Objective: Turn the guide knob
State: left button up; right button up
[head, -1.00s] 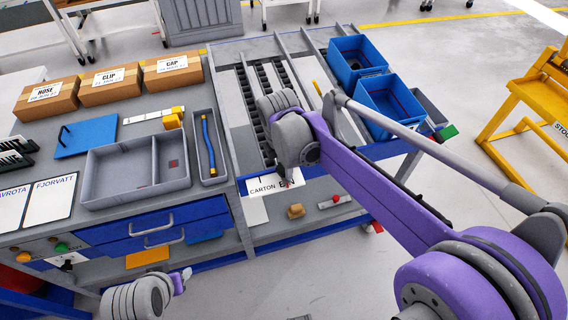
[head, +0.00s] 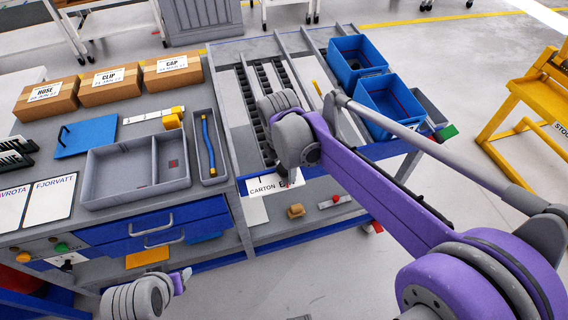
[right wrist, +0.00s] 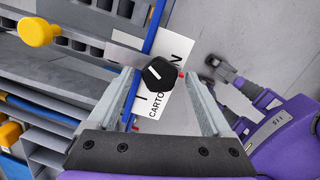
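The guide knob (right wrist: 158,73) is black and faceted, with a white line on its face. In the right wrist view it sits in front of a white CARTON card, by a blue edge. My right gripper (right wrist: 163,84) is open, with a finger on either side of the knob; I cannot tell whether either finger touches it. In the head view my right gripper (head: 289,181) is at the front edge of the roller lanes, and the arm largely hides the knob. My left gripper (head: 181,280) is low at the lower left, away from the knob, its fingers too small to read.
A yellow round knob (right wrist: 38,31) shows at the upper left of the right wrist view. The CARTON card (head: 262,186) hangs at the lane front. Blue bins (head: 388,101) stand to the right. A grey divided tray (head: 118,173) lies on the left bench. Floor in front is clear.

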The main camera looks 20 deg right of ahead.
aim_at(282, 173)
notch_tip(282, 173, up, 11)
jog(key=s, duration=0.1)
jog(key=shift+s+a+p, duration=0.15)
jog(key=shift+a+p, duration=0.25)
jog(key=shift+s+f, duration=0.1)
jog(key=shift+f, duration=0.05)
dwell(0.4)
jog(key=s+d+f+m+t+p, duration=0.1)
jog(key=s+d+f+m+t, duration=0.1)
jog(key=s+f+m, duration=0.4)
jog(key=s+d+f+m+t, duration=0.2)
jog(key=s+f+m, duration=0.4)
jog(key=s+m, duration=0.6)
jog(key=d+m, duration=0.1)
jog(key=m, duration=0.2)
jog(key=shift+d+y+p, duration=0.3)
jog(key=shift+y+p, duration=0.05)
jog(key=shift+y, duration=0.05)
